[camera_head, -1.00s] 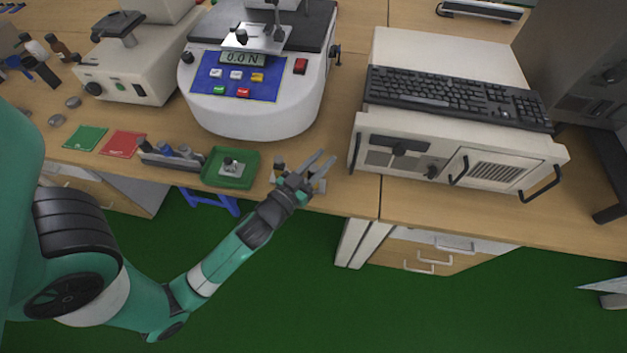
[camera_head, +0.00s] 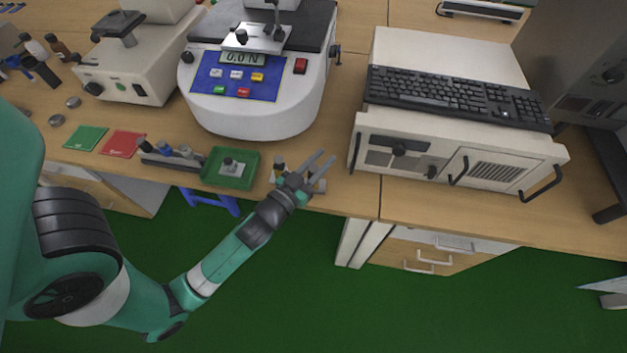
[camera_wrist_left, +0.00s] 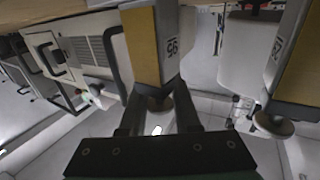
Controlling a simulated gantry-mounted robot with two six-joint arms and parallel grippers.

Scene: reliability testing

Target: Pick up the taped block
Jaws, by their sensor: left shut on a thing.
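The taped block (camera_wrist_left: 143,45) is grey with a tan face, a printed number label and a round knob at its near end. It fills the space between the dark fingers of my left gripper (camera_wrist_left: 157,112) in the left wrist view. My left gripper (camera_head: 318,160) is shut on it, at the table's front edge in the head view, where fingers and wrist mostly hide the block. A similar tan-faced block (camera_wrist_left: 303,55) with a knob stands beside it, apart from the fingers. My right gripper is in neither view.
A green tray (camera_head: 209,178) holding a grey knobbed piece lies left of the gripper. A force tester (camera_head: 255,115) reading 0.0 N stands behind it. A white chassis (camera_head: 372,125) with a keyboard (camera_head: 455,98) stands to the right. Red (camera_head: 123,144) and green (camera_head: 86,138) cards lie at left.

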